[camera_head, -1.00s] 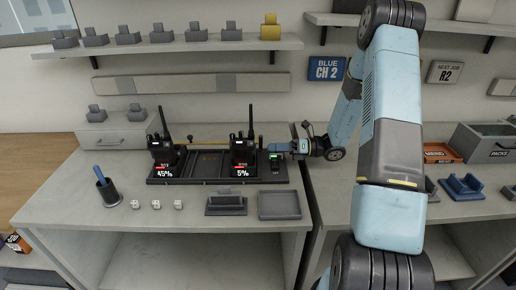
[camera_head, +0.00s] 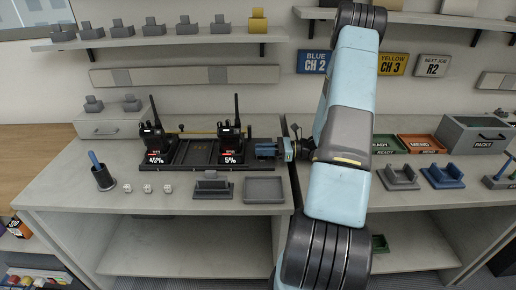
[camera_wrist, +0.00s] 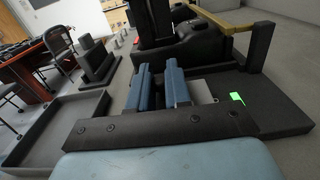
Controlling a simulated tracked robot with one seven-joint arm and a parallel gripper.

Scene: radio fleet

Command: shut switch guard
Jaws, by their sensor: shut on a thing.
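My gripper (camera_head: 283,149) is at the right end of the dark charger rack (camera_head: 201,165), beside the right radio. In the wrist view its blue fingers (camera_wrist: 163,88) are close together, shut on a small part that they mostly hide; I take it to be the switch guard. A light grey plate (camera_wrist: 214,86) and a small green display (camera_wrist: 237,97) lie just right of the fingers. Two black radios stand upright in the rack: the left one (camera_head: 152,145) shows 45%, the right one (camera_head: 230,145) 5%. The guard's angle cannot be told.
A brass bar (camera_wrist: 232,20) on a dark post crosses behind the rack's right end. A grey tray (camera_head: 264,190) and a grey cradle (camera_head: 212,185) stand in front. A pen cup (camera_head: 104,180) and small white cubes are at left.

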